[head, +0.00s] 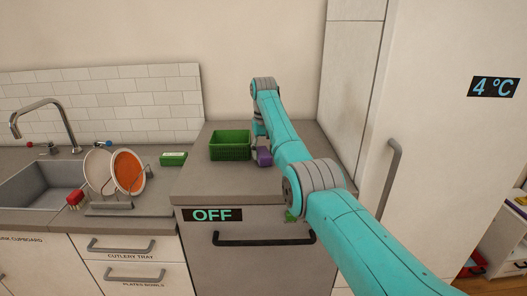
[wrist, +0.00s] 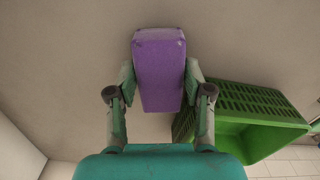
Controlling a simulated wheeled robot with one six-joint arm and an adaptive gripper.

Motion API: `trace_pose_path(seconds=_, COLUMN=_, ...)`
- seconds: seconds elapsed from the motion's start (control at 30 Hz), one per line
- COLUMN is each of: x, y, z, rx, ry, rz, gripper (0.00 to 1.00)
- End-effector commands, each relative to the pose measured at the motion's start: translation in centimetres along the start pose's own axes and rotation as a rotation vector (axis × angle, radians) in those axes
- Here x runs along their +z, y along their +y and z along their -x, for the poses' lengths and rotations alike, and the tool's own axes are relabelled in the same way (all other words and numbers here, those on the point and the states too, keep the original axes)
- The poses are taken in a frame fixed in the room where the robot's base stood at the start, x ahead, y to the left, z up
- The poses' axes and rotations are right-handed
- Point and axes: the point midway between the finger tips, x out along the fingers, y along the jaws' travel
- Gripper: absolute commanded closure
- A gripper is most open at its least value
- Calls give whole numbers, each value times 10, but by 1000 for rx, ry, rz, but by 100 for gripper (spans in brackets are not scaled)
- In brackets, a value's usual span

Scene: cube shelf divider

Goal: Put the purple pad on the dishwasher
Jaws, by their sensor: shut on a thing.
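The purple pad (head: 264,158) is a block low over the grey top of the dishwasher (head: 200,185), just right of the green basket. I cannot tell whether its underside touches the top. The dishwasher front shows an "OFF" display and a dark handle. In the wrist view the purple pad (wrist: 159,60) sits between both fingers of my gripper (wrist: 160,82), which is shut on it. In the head view my arm partly hides the pad and most of the gripper.
A green basket (head: 230,152) stands on the dishwasher top, close beside the pad; it also shows in the wrist view (wrist: 225,95). Left are a dish rack with plates (head: 128,172), a sponge-like green item (head: 173,159) and the sink (head: 40,185). A tall fridge (head: 440,150) stands right.

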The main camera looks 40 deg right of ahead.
Motion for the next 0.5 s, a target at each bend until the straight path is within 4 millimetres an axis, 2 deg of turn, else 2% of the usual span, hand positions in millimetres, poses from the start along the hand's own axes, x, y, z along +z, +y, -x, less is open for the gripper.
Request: trace_pose_path(seconds=0.5, x=0, y=0, z=-4, rx=0, ry=0, rz=0, gripper=99)
